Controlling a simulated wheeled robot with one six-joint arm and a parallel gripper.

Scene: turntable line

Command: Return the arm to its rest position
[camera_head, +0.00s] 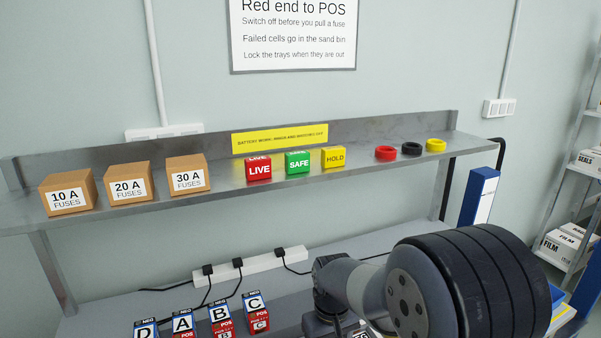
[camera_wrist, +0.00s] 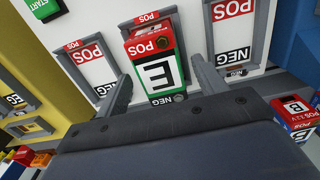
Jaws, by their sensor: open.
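My gripper (camera_wrist: 160,72) is open in the wrist view, with one finger on each side of a red, white and green cell marked E (camera_wrist: 159,76). Gaps show between the fingers and the cell, so nothing is gripped. The cell's red POS end points up the picture, toward a POS label, and its green NEG end faces my gripper. It appears to be in a grey-framed slot of a white tray (camera_wrist: 97,62). My arm (camera_head: 375,290) fills the lower right of the head view; the gripper itself is hidden there.
Cells A (camera_head: 183,323), B (camera_head: 221,316), C (camera_head: 255,308) and D stand on the bench. A metal shelf (camera_head: 330,190) above carries fuse boxes (camera_head: 128,183), LIVE, SAFE and HOLD blocks (camera_head: 298,162) and coloured rings (camera_head: 411,149). Another cell (camera_wrist: 293,115) is right in the wrist view.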

